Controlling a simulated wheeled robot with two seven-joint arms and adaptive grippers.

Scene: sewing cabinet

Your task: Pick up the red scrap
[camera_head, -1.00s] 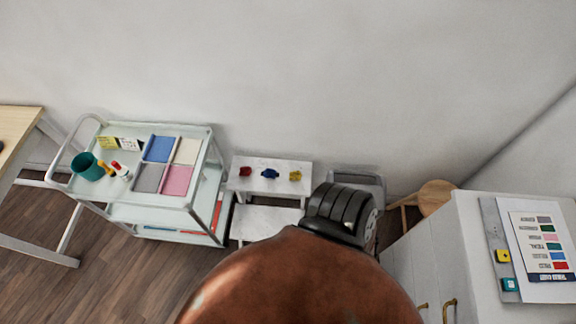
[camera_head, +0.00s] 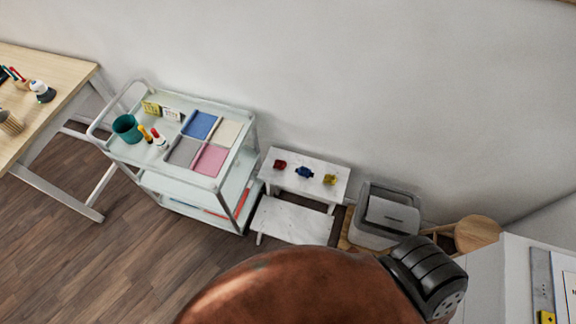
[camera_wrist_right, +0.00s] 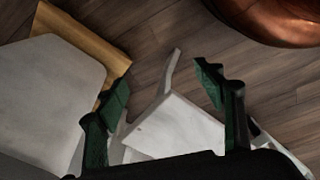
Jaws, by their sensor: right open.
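The red scrap (camera_head: 280,164) lies on the upper step of a small white step stool (camera_head: 324,183), at its left end. A blue scrap (camera_head: 304,172) and a yellow scrap (camera_head: 329,179) lie to its right on the same step. My right gripper (camera_wrist_right: 165,88) shows in the right wrist view with its two dark green fingers apart and nothing between them. Beyond the fingers is a white surface, perhaps part of the stool. The red scrap does not show in that view. My left gripper is not in view.
A white cart (camera_head: 150,176) with fabric trays and a teal cup (camera_head: 127,128) stands left of the stool. A grey bin (camera_head: 387,213) and a round wooden stool (camera_head: 478,233) stand to its right. A wooden table (camera_head: 50,85) is at far left. Wood floor lies open in front.

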